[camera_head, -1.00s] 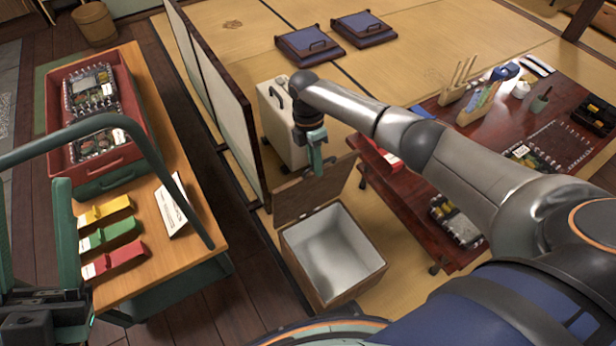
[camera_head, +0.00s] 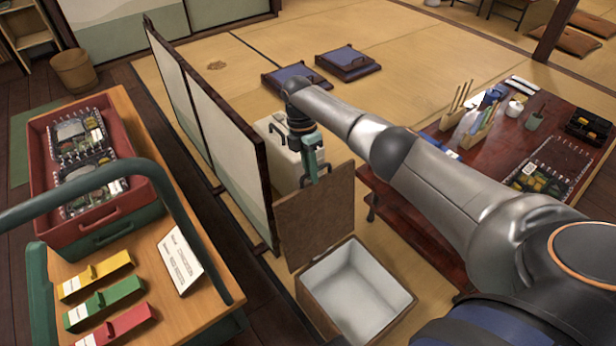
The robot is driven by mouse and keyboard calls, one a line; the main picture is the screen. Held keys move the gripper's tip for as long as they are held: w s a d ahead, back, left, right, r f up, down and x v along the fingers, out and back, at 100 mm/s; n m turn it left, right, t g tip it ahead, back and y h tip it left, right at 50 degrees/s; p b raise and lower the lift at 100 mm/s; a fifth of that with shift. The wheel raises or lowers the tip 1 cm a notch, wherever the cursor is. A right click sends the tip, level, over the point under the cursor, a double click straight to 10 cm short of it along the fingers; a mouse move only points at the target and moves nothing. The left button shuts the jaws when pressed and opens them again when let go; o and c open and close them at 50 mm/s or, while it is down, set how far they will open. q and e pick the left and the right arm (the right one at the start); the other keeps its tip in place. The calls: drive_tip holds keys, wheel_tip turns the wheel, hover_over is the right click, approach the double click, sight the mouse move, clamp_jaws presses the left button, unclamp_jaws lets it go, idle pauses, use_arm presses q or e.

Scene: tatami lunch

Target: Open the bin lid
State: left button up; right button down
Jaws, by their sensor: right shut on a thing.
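The bin (camera_head: 402,308) is a brown box with a pale, empty-looking inside, on the floor at the lower middle. Its brown lid (camera_head: 316,222) stands steeply up at the bin's far side, so the bin's mouth is open. My right gripper (camera_head: 314,176) is at the lid's top edge, pointing down, and is shut on the lid. The fingertips are small in the picture and partly overlap the lid. My left gripper is not in view.
A folding screen (camera_head: 212,112) stands just left of the lid. A pale case (camera_head: 282,150) is behind my right gripper. A low dark red table (camera_head: 440,192) is to the right.

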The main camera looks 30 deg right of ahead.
drive_tip(key=shift+w+d, duration=0.1)
drive_tip(key=shift+w, duration=0.2)
drive_tip(key=c, duration=0.9)
unclamp_jaws()
drive_tip(key=shift+r, duration=0.1)
drive_tip(key=p+v, duration=0.2)
drive_tip(key=v, duration=1)
drive_tip(key=shift+r, duration=0.2)
